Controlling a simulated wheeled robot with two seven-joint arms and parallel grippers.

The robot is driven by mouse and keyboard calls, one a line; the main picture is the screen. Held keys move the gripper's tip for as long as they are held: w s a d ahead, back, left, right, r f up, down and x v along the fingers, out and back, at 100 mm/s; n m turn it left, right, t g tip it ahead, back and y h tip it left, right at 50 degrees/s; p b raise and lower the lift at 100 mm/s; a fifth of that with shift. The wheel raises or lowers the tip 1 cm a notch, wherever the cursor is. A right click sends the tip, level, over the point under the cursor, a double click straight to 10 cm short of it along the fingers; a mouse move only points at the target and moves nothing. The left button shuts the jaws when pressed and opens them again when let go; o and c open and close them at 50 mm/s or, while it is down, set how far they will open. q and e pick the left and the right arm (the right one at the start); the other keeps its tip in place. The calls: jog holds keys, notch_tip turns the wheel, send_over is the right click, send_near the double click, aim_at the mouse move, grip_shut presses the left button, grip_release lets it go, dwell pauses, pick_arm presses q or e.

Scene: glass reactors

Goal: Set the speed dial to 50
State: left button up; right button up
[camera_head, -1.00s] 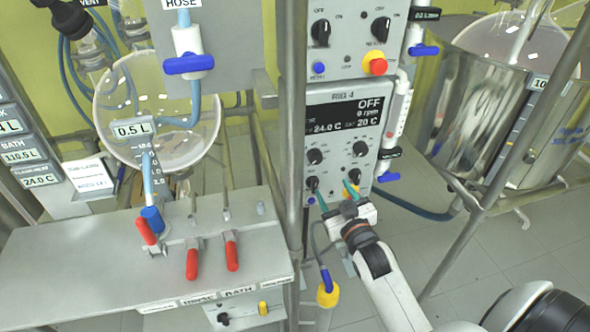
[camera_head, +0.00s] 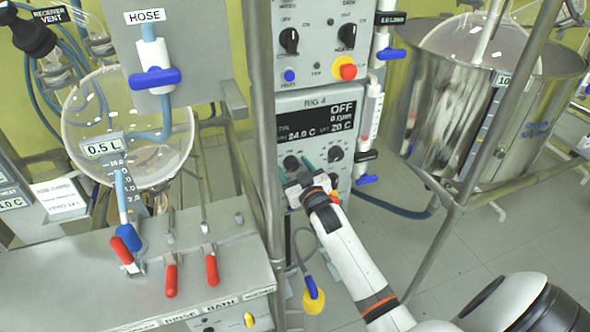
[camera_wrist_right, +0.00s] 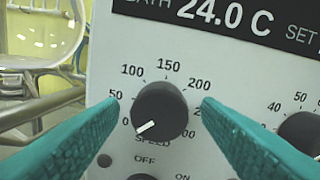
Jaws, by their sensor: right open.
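The speed dial (camera_wrist_right: 160,110) is a round black knob on the light grey front of the RIG 4 unit. In the right wrist view its white pointer aims down-left, by the 0 mark; the 50 mark lies further up the scale on the left. In the head view the dial (camera_head: 291,162) is the upper left knob below the display. My right gripper (camera_wrist_right: 158,112) has its teal fingers open on either side of the dial, with no grip on it visible. It also shows in the head view (camera_head: 296,168). My left gripper is not in view.
The display (camera_head: 316,119) reads OFF, 0 rpm, 24.0 C and a 20 C setting. Another knob (camera_wrist_right: 302,131) sits close to the right of the fingers. A metal post (camera_head: 264,150) stands left of the panel. Red-handled valves (camera_head: 211,265) are on the bench at left.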

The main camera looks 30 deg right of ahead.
jog(key=c, duration=1)
jog(key=m+p, duration=0.2)
jog(key=m, duration=0.2)
jog(key=shift+f+m+p, duration=0.1)
jog(key=shift+m+p, duration=0.75)
jog(key=shift+m, duration=1.55)
